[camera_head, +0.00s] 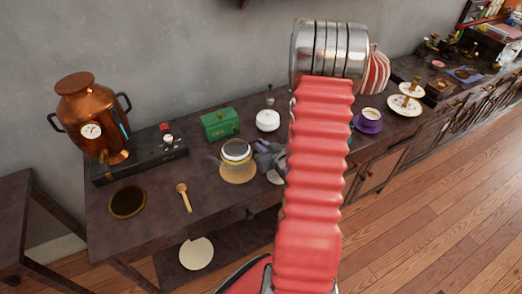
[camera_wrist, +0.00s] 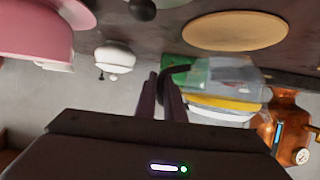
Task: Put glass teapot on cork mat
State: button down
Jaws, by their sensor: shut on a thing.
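The glass teapot (camera_head: 236,150) has clear walls and a yellowish band. It also shows upside down in the wrist view (camera_wrist: 228,82). My gripper (camera_head: 264,157) is shut on its dark handle, at the teapot's right side in the head view. My gripper's fingers (camera_wrist: 168,92) show around the handle in the wrist view. The round tan cork mat (camera_head: 238,177) lies on the table below the teapot in the head view. In the wrist view the cork mat (camera_wrist: 235,32) shows whole and bare, with a gap between it and the teapot.
A green box (camera_head: 220,123) and a white lidded pot (camera_head: 267,120) stand behind. A copper urn (camera_head: 84,112), a dark round dish (camera_head: 127,202) and a wooden spoon (camera_head: 184,197) are to the left. A purple cup and saucer (camera_head: 368,122) are to the right.

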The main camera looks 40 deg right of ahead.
jog(key=shift+f, duration=1.4)
jog(key=c, duration=1.8)
grip_release()
jog(key=shift+f, duration=0.15)
jog(key=shift+c, duration=0.2)
